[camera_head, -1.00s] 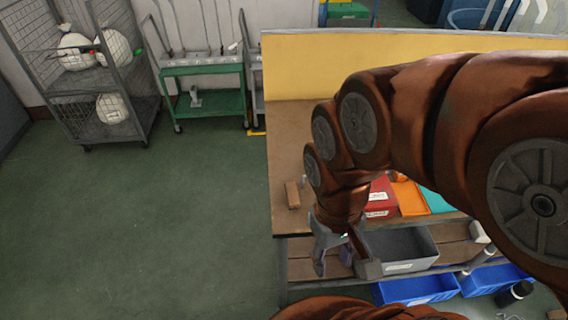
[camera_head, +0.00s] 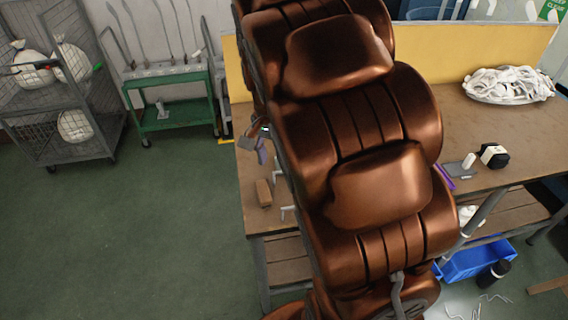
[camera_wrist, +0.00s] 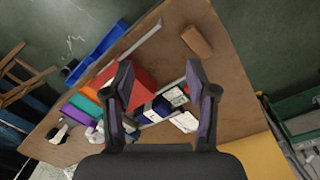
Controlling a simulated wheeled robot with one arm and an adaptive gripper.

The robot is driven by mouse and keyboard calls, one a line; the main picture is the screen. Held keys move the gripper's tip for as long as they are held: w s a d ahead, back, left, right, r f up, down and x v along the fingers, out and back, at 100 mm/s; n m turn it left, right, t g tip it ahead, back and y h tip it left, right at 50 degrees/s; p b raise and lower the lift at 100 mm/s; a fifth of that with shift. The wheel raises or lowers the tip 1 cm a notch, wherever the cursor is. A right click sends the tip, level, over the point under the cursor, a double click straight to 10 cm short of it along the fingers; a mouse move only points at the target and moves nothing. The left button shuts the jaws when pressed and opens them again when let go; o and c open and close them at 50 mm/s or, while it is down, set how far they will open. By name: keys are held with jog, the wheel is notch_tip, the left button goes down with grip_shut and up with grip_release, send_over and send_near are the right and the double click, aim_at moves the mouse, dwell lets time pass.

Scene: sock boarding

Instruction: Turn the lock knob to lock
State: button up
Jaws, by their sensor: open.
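I cannot make out a lock knob in either view. My gripper shows in the wrist view (camera_wrist: 160,82) with its two dark fingers spread apart and nothing between them. It is above the brown worktable (camera_wrist: 232,98), pointing down at its top. In the head view, only a bit of my gripper (camera_head: 258,147) shows past the left side of my arm, above the left end of the table. My arm hides the middle of the table there.
A wooden block (camera_head: 264,193) lies near the table's left edge. A red bin (camera_wrist: 133,82) and boxes show below my fingers. White socks (camera_head: 508,84) are heaped at the table's right. A wire cage trolley (camera_head: 62,95) and green cart (camera_head: 172,113) stand left; floor between is clear.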

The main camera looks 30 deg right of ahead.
jog(key=w+d+f+m+b, duration=0.1)
jog(key=w+d+f+m, duration=0.1)
jog(key=w+d+f, duration=0.2)
jog(key=w+d+f+m+b, duration=0.1)
jog(key=w+d+f+m, duration=0.2)
jog(key=w, duration=0.3)
jog(key=w+d+f+m+b, duration=0.1)
jog(key=w+d+f+m, duration=0.2)
jog(key=w+d+f, duration=0.1)
jog(key=shift+w+d+f+t+b, duration=0.2)
jog(key=shift+w+d, duration=0.15)
jog(key=shift+d, duration=0.2)
jog(key=shift+w+d+f+t+b, duration=0.2)
jog(key=shift+w+d, duration=0.15)
jog(key=shift+d, duration=0.2)
jog(key=shift+w+f, duration=0.1)
jog(key=shift+f, duration=0.25)
notch_tip(320, 180, down, 7)
jog(key=shift+f+p, duration=0.15)
jog(key=shift+p, duration=0.8)
jog(key=shift+c, duration=0.4)
grip_shut()
